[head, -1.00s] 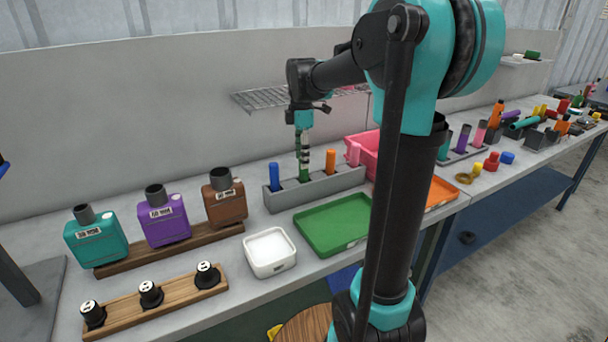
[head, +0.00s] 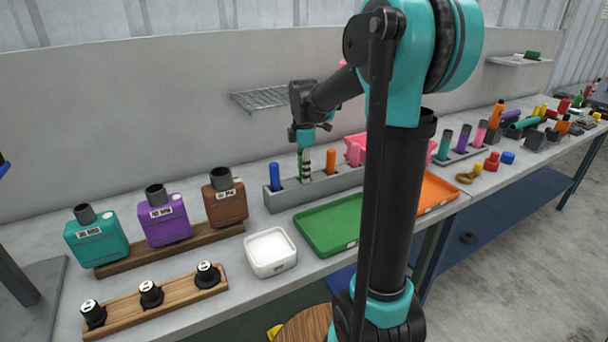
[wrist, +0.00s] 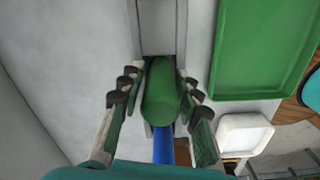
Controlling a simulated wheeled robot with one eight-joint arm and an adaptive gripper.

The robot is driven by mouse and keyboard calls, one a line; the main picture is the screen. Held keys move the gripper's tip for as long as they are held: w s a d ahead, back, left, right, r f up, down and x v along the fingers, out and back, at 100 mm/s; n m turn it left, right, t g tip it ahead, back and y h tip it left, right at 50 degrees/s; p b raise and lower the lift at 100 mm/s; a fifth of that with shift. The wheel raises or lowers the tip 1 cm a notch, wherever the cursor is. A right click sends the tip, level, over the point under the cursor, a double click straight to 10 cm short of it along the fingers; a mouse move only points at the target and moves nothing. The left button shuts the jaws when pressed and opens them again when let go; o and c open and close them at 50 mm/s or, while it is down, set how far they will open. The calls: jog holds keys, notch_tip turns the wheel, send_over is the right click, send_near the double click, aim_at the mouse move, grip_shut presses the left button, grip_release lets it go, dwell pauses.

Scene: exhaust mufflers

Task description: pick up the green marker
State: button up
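The green marker (wrist: 161,100) stands upright in a slot of the grey holder (head: 317,188). In the wrist view it lies between the two fingers of my gripper (wrist: 162,78), with a narrow gap on each side near its top. My gripper is open and points down around the marker. In the head view my gripper (head: 304,165) is over the holder, between the blue marker (head: 274,171) and the orange marker (head: 331,161), and the fingers mostly hide the green marker. The blue marker also shows in the wrist view (wrist: 163,147).
A green tray (head: 330,224) and a white dish (head: 270,250) lie in front of the holder. A pink bin (head: 360,145) stands to the right. Teal, purple and brown canisters (head: 226,203) stand at left. A wire shelf (head: 262,98) is on the wall behind.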

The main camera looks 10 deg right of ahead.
jog(key=c, duration=0.6)
jog(key=shift+r, duration=0.1)
